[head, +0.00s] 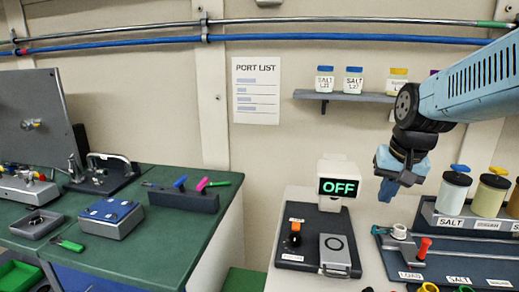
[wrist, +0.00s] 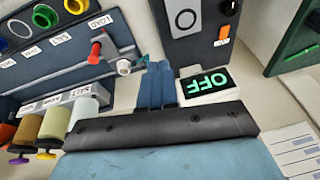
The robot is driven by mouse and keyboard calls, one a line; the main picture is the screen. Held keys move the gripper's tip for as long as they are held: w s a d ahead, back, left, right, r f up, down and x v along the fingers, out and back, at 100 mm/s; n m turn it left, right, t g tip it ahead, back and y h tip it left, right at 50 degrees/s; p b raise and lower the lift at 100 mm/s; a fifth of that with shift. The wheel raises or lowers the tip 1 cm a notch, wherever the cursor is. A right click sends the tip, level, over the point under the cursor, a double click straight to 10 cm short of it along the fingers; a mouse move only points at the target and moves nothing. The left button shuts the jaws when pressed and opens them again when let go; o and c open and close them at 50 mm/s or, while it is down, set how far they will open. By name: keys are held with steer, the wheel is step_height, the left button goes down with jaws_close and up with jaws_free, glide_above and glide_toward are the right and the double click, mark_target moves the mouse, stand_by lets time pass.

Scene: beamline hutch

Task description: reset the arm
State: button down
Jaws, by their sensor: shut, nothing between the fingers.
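My arm reaches in from the right in the head view, and my gripper (head: 386,192) hangs pointing down above the white bench. Its blue fingers are shut with nothing between them, and they also show in the wrist view (wrist: 159,82). In the head view the gripper is apart from the bench, between the OFF display (head: 340,186) and the jars at the right. My upper arm hides part of the back wall and the shelf's right end.
A dark panel with a black knob (head: 295,240) lies below the display. A board (head: 440,262) with a red-handled valve (head: 424,248) lies at the right, below a jar rack (head: 432,214). A green bench (head: 180,238) with tools stands left. A wall shelf (head: 345,96) holds small jars.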

steer(key=s+a+r+n+t, duration=0.2)
steer(key=s+a+r+n, duration=0.1)
steer(key=s, duration=0.5)
steer(key=shift+a, duration=0.75)
steer(key=c, duration=1.8)
jaws_free()
steer(key=shift+s+a, duration=0.1)
steer(key=shift+s, duration=0.1)
steer(key=o, duration=0.6)
steer(key=shift+w+r, duration=0.1)
steer(key=shift+w, duration=0.3)
steer(key=shift+o, duration=0.3)
steer(key=w+d+f+m+g, duration=0.1)
steer(key=w+d+m, duration=0.1)
steer(key=w, duration=0.4)
steer(key=w+d+f+m+g, duration=0.1)
steer(key=w+d+m, duration=0.2)
steer(key=w+m, duration=0.2)
steer(key=shift+w+d+f+g, duration=0.15)
steer(key=shift+w+d+g, duration=0.2)
steer(key=shift+w+g, duration=0.05)
steer(key=w+d+f+m+g, duration=0.3)
steer(key=w+d+f+m, duration=0.4)
steer(key=w, duration=0.3)
steer(key=f, duration=1.3)
steer(key=shift+s+a+f, duration=0.15)
steer(key=shift+a+f, duration=0.15)
steer(key=shift+f, duration=0.1)
